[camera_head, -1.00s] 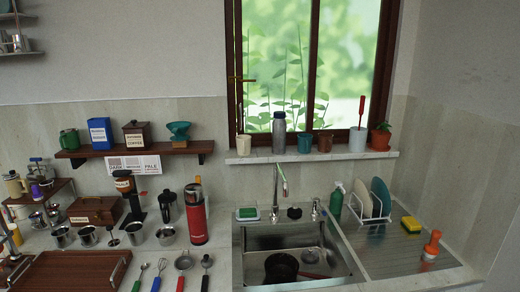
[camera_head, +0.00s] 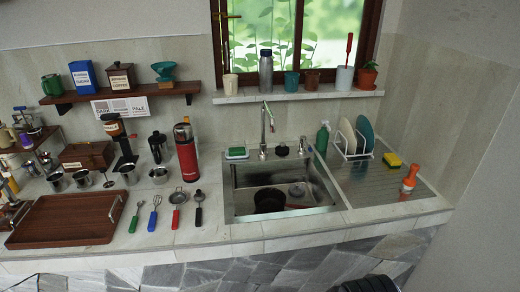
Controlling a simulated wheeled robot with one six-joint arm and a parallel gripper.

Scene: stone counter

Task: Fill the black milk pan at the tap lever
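The black milk pan (camera_head: 270,200) sits in the steel sink (camera_head: 237,203), in the front part of the basin. Its inside is dark, and I cannot tell whether it holds water. The chrome tap (camera_head: 267,125) rises behind the sink, its curved spout above the basin and apart from the pan. A small chrome fitting (camera_head: 303,146) stands to the right of the tap; I cannot tell whether it is the lever. My gripper is not in view; a dark part at the bottom edge looks like my arm.
A grey round item (camera_head: 297,190) lies in the sink right of the pan. A green bottle (camera_head: 322,138), dish rack (camera_head: 352,151) and orange-topped bottle (camera_head: 409,178) stand to the right. Utensils, a red flask (camera_head: 186,150) and wooden tray (camera_head: 64,221) are left.

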